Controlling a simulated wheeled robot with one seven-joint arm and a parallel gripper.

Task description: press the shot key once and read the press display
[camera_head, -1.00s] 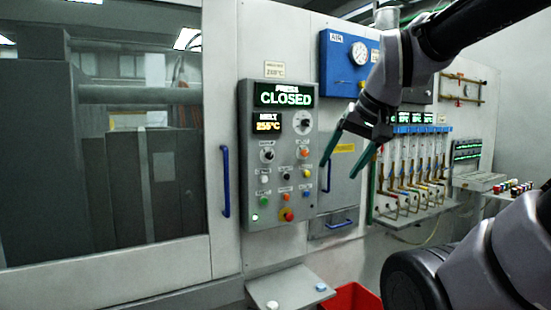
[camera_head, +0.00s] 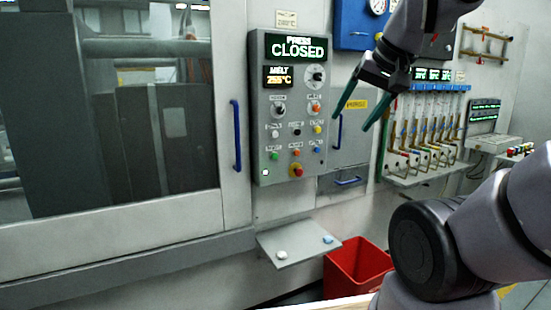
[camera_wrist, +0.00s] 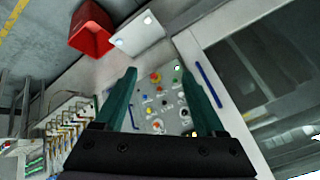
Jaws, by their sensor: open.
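The grey control panel (camera_head: 260,125) is on the machine front, left of my gripper in the head view. The press display (camera_head: 297,47) at its top reads "PRESS CLOSED" in pale letters. Below are two knobs and white, black, orange, yellow, green and blue keys, with a red stop button (camera_head: 296,170). The key labels are too small to read surely, so I cannot tell which is the shot key. My gripper (camera_head: 351,123) is open and empty, in front and to the right of the panel. In the wrist view the panel's keys show between and beyond the fingers (camera_wrist: 156,70), apart from them.
A melt display (camera_head: 278,77) reads about 255 °C. A blue door handle (camera_head: 236,135) stands left of the panel. A small grey shelf (camera_head: 300,248) with two small pieces juts out below, beside a red bin (camera_head: 355,268). Several coloured valves (camera_head: 425,160) line the right.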

